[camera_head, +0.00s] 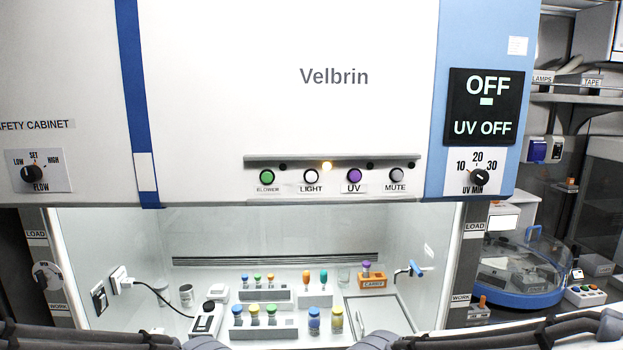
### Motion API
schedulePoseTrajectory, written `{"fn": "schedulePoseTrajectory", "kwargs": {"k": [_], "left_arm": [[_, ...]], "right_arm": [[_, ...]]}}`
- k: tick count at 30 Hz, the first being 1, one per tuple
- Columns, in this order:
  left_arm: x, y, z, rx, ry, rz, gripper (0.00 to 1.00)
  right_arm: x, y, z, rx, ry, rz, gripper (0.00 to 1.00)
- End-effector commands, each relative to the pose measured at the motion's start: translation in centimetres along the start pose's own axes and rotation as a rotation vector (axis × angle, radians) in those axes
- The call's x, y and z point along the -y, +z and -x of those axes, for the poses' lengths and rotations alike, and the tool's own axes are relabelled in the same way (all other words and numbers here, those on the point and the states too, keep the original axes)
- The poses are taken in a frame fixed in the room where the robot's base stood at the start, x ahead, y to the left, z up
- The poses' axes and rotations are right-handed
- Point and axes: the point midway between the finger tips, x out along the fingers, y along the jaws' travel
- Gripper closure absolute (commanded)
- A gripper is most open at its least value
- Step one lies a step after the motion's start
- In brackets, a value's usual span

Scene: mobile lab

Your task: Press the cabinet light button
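The white safety cabinet (220,80) fills most of the head view. The light button (311,177) is a round pale button on the front panel, with the label "LIGHT" under it. It sits between the green blower button (267,177) and the purple UV button (354,176); a greyish mute button (396,176) is at the far right of the row. Dark parts of my arms show along the bottom edge at left and right. Neither gripper's fingertips can be made out.
Inside the open cabinet stand racks with several coloured-cap vials (254,313), a tray (377,316) and a blue-handled tap (416,268). A display (486,107) reads "OFF" and "UV OFF". A flow knob (41,173) is at left. The space before the buttons is clear.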

Motion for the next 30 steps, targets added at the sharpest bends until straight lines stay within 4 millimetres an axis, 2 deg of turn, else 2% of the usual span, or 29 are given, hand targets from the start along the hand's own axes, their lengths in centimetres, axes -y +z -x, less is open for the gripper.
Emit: {"fn": "schedulePoseTrajectory", "kwargs": {"k": [4,5,6,11,12,13,30], "left_arm": [[0.0,0.0,0.0,0.0,0.0,0.0,1.0],[0.0,0.0,0.0,0.0,0.0,0.0,1.0],[0.0,0.0,0.0,0.0,0.0,0.0,1.0],[0.0,0.0,0.0,0.0,0.0,0.0,1.0],[0.0,0.0,0.0,0.0,0.0,0.0,1.0],[0.0,0.0,0.0,0.0,0.0,0.0,1.0],[0.0,0.0,0.0,0.0,0.0,0.0,1.0]], "right_arm": [[0.0,0.0,0.0,0.0,0.0,0.0,0.0],[0.0,0.0,0.0,0.0,0.0,0.0,0.04],[0.0,0.0,0.0,0.0,0.0,0.0,0.19],[0.0,0.0,0.0,0.0,0.0,0.0,0.8],[0.0,0.0,0.0,0.0,0.0,0.0,0.96],[0.0,0.0,0.0,0.0,0.0,0.0,1.0],[0.0,0.0,0.0,0.0,0.0,0.0,1.0]]}}
